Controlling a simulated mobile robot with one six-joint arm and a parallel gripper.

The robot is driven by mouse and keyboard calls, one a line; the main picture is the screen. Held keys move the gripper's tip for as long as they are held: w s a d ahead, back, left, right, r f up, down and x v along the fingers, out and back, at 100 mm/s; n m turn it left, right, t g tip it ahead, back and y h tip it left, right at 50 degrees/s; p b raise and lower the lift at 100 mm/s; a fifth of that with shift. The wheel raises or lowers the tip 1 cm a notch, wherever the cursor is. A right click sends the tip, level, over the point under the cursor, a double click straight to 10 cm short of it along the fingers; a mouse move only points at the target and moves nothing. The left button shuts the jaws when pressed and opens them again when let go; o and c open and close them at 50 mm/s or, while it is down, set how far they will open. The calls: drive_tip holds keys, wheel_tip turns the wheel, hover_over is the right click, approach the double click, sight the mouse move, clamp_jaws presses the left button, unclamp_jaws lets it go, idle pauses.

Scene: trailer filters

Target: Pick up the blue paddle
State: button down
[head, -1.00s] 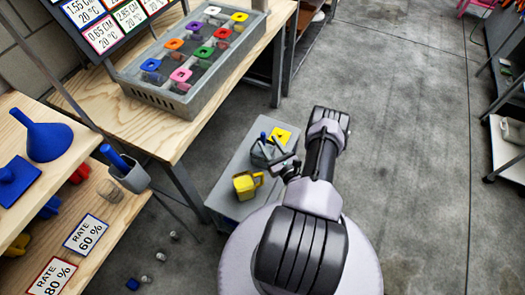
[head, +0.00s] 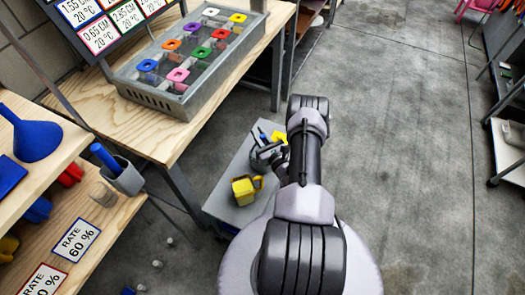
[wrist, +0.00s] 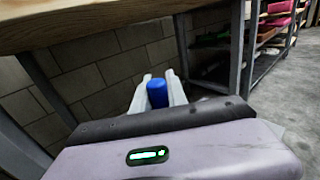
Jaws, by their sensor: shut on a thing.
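My gripper (wrist: 159,92) is shut on a blue paddle, seen as a blue rounded handle (wrist: 157,94) between the two pale fingers in the wrist view. In the head view the blue handle (head: 265,139) shows small at my gripper (head: 266,148), above the low grey bench. The paddle's lower part is hidden by the gripper and arm, so I cannot tell whether it touches the bench. A second blue handle (head: 105,157) leans in a grey holder (head: 128,178) at the left shelf.
A yellow jug (head: 244,190) stands on the grey bench (head: 226,210), with a yellow piece (head: 280,136) behind the gripper. A wooden table (head: 150,135) carries a grey tray (head: 170,98) of coloured lids. A blue funnel (head: 33,138) is on the left shelf. Floor at right is open.

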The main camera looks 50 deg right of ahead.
wheel_tip(320, 180, up, 10)
drive_tip(key=p, duration=0.5)
idle(0.7)
